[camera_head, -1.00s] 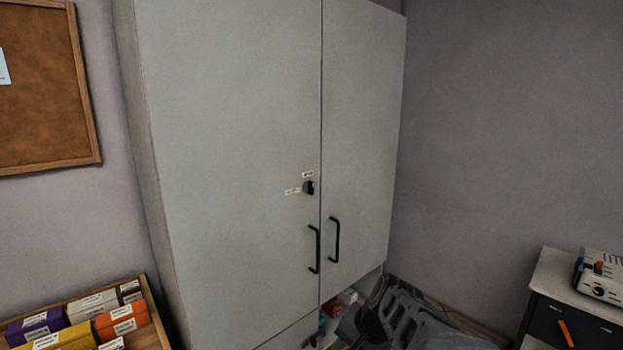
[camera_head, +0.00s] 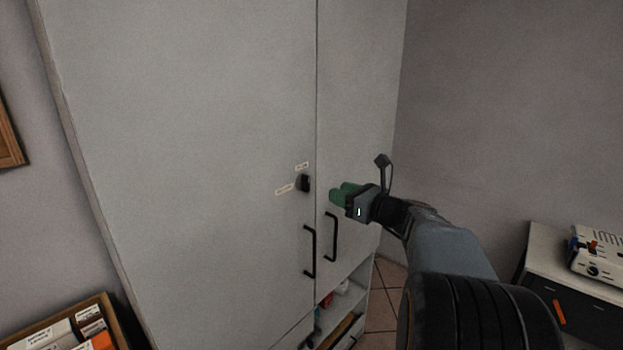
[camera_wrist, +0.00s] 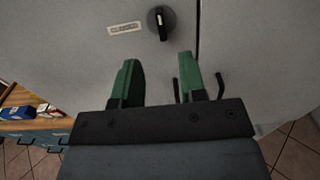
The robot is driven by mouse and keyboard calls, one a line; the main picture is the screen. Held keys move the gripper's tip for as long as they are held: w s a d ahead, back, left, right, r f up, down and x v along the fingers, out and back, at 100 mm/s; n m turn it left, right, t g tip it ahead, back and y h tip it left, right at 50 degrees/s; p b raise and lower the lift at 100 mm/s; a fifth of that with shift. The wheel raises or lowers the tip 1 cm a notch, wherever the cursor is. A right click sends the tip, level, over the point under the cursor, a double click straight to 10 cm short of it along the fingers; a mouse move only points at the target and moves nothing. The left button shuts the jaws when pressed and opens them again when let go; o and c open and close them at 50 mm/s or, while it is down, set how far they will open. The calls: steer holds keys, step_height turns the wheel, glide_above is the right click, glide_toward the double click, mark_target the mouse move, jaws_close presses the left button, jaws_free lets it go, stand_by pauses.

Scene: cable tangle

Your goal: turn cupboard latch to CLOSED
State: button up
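The cupboard latch (camera_head: 304,183) is a small black knob on the left door of the grey cupboard (camera_head: 190,130), near the door seam. In the wrist view the latch (camera_wrist: 161,22) is a round black disc with an upright grip bar bearing a light mark. A small label (camera_wrist: 124,28) lies left of it; its text looks like CLOSED but is blurred. Another label (camera_head: 302,166) sits above the latch. My gripper (camera_head: 338,193) has green fingers and is to the right of the latch, apart from it. In the wrist view my gripper (camera_wrist: 158,78) is open and empty.
Two black door handles, the left one (camera_head: 309,251) and the right one (camera_head: 330,237), stick out below the latch. An open shelf (camera_head: 345,305) shows beneath the doors. A cabinet (camera_head: 575,295) with a device stands at right. A box tray (camera_head: 112,318) is at lower left.

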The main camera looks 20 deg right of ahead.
mark_target(309, 181)
steer(key=p+x, duration=0.2)
steer(key=x, duration=0.9)
steer(key=shift+w+p, duration=0.3)
steer(key=shift+f, duration=0.1)
steer(key=shift+c, duration=0.3)
